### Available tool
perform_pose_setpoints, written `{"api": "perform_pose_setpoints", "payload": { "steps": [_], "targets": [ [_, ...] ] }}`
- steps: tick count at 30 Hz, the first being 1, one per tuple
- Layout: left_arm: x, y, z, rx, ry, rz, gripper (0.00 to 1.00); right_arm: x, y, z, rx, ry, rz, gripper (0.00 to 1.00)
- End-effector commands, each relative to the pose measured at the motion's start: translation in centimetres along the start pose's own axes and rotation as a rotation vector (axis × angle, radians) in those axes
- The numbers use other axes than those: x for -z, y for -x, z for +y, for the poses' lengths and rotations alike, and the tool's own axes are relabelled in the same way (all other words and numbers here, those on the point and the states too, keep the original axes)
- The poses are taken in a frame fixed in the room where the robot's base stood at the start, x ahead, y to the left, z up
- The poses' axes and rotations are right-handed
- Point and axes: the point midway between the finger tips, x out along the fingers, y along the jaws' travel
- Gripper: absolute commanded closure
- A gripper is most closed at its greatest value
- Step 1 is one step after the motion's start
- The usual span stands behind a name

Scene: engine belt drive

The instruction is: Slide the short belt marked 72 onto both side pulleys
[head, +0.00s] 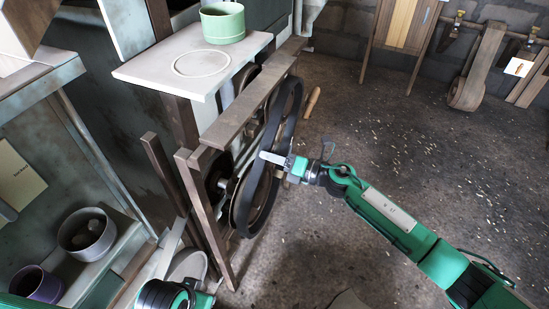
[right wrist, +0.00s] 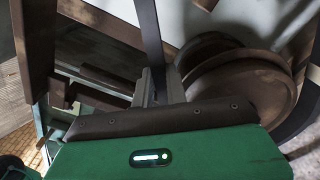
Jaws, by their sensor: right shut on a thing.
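The black belt (head: 271,197) is a long upright loop in front of the frame's right side in the head view. I cannot read a number on it. My right gripper (head: 270,157) is shut on the belt near its mid-height. In the right wrist view, a strip of the belt (right wrist: 150,38) runs down between the fingers (right wrist: 160,88). Brown round pulleys (right wrist: 245,88) lie just beyond the gripper there; a pulley (head: 240,205) shows partly behind the belt. I cannot tell whether the belt touches any pulley. Part of my left arm shows at the bottom left; its fingers are not visible.
A pale shelf (head: 200,64) above the frame holds a green pot (head: 222,24) and a thin pale ring (head: 202,63). A wooden rail (head: 250,103) runs along the frame's top. A lower left shelf holds a grey pot (head: 87,233). The floor at right is mostly open.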

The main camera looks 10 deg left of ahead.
Motion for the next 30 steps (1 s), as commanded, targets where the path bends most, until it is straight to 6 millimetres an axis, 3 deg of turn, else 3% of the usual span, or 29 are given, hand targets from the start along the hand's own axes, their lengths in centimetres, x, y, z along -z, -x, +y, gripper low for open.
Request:
{"api": "perform_pose_setpoints", "payload": {
  "steps": [30],
  "targets": [
    [-0.1, -0.1, 0.0, 0.000, 0.000, 0.000, 0.60, -0.1, -2.8, 0.1, -0.001, 0.002, -0.001, 1.00]
  ]
}}
